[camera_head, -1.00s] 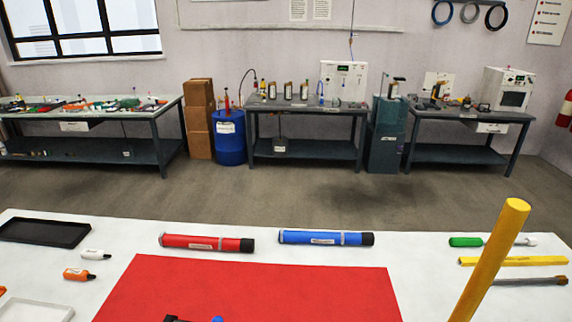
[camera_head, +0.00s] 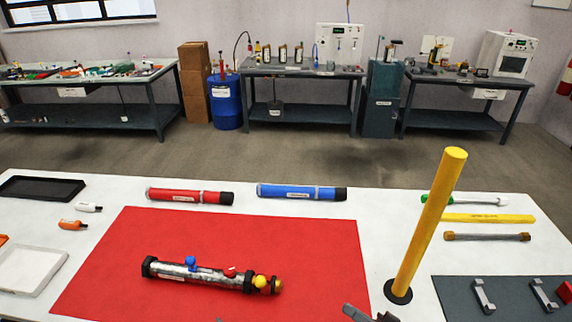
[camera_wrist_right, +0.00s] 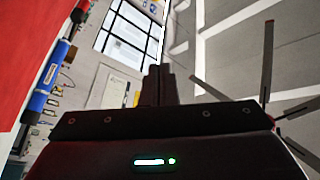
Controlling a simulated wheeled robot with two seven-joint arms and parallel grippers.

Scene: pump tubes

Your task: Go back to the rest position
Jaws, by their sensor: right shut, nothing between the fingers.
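A silver pump tube (camera_head: 205,274) with black end collars, a blue knob, a red knob and a yellow ball lies on the red mat (camera_head: 115,290), apart from my gripper.
A yellow post (camera_head: 430,225) stands upright close to my right gripper. A red tube (camera_head: 185,196) and a blue tube (camera_head: 295,191) lie behind the mat. A grey mat with handles (camera_head: 512,285) is at right. White table (camera_head: 380,210) shows between them.

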